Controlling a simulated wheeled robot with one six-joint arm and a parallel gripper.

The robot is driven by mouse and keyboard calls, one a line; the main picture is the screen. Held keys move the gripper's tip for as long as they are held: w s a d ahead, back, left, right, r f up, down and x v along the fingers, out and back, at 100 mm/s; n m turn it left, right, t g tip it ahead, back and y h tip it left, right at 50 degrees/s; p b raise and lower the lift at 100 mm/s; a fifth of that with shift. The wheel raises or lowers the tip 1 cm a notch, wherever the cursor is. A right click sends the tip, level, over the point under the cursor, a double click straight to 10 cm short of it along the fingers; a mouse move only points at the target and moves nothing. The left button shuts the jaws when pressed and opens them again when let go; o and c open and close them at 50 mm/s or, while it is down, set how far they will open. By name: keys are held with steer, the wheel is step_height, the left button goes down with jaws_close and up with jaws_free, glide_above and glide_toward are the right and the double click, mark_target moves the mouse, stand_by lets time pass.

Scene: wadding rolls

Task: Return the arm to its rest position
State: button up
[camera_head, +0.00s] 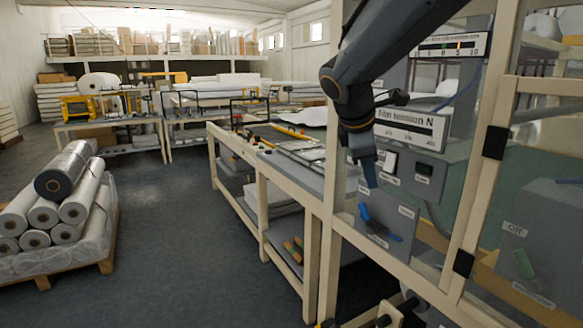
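My arm (385,48) reaches in from the top right and bends downward at its wrist. My gripper (366,172) hangs at the arm's end and points down, in front of a grey control panel (425,160). It looks narrow from this side, and I cannot tell whether its fingers are apart. I see no object held in it. A blue lever (380,224) on a grey box lies just below the fingertips; I cannot tell whether they touch it.
A gauge (410,130) and dark and white switches (390,161) are close beside my gripper. A cream frame post (487,150) stands to the right. A long workbench (262,150) runs behind. Rolls lie on a pallet (107,262) at left. The floor between is clear.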

steer(key=s+d+f+m+g+y, duration=0.1)
steer(key=s+f+m+g+y, duration=0.2)
steer(key=s+f+m, duration=1.2)
steer(key=s+f+y, duration=0.1)
steer(key=s+f, duration=0.5)
steer(key=f, duration=0.2)
steer(key=shift+s+d+f+m+g, duration=0.15)
steer(key=shift+s+m+g, duration=0.1)
steer(key=shift+m+g, duration=0.15)
